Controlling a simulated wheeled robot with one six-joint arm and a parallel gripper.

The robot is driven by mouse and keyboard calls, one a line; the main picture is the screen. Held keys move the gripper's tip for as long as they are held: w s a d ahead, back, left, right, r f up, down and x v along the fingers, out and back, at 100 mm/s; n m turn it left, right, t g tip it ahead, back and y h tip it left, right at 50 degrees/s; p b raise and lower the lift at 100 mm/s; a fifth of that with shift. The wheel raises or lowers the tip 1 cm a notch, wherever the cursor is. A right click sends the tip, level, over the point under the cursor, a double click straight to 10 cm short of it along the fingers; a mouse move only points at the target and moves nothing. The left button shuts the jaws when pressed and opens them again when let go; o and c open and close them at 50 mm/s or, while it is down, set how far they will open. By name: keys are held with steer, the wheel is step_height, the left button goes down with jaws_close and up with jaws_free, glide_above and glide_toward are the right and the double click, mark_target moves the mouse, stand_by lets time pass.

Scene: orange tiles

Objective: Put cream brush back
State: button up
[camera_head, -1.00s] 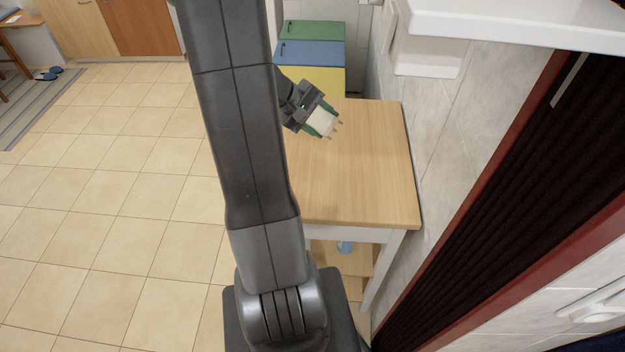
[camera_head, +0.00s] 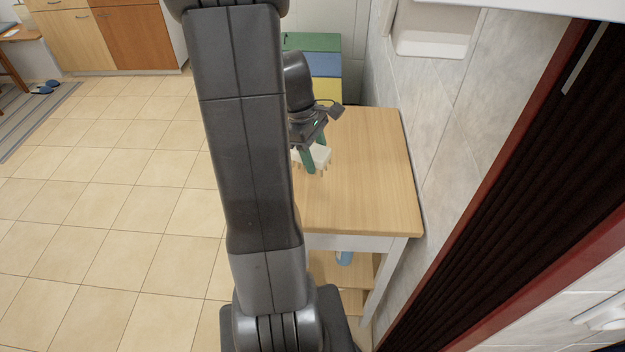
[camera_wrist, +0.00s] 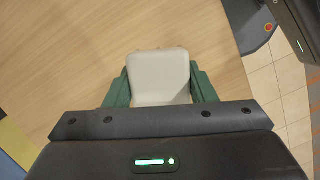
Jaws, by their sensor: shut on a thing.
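The cream brush (camera_head: 325,156) is held in my gripper (camera_head: 314,160) above the wooden table (camera_head: 365,190) in the head view. Its short pegs or bristle tufts point down. In the wrist view the brush (camera_wrist: 160,78) is a pale rounded block between the green fingers of my gripper (camera_wrist: 160,90), which are shut on its sides. The tabletop (camera_wrist: 60,60) fills the background there. I cannot tell how large the gap is between the brush and the tabletop. My arm hides the table's left part.
Green, blue and yellow bins (camera_head: 325,64) stand behind the table. A tiled wall (camera_head: 450,100) runs along its right side. A light blue object (camera_head: 344,257) is on the lower shelf (camera_head: 335,272). The tabletop's front and right are bare.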

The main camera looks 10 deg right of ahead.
step_height(320, 180, down, 7)
steer(key=shift+f, duration=0.15)
stand_by(0.4)
steer(key=o, duration=1.3)
steer(key=v, duration=1.2)
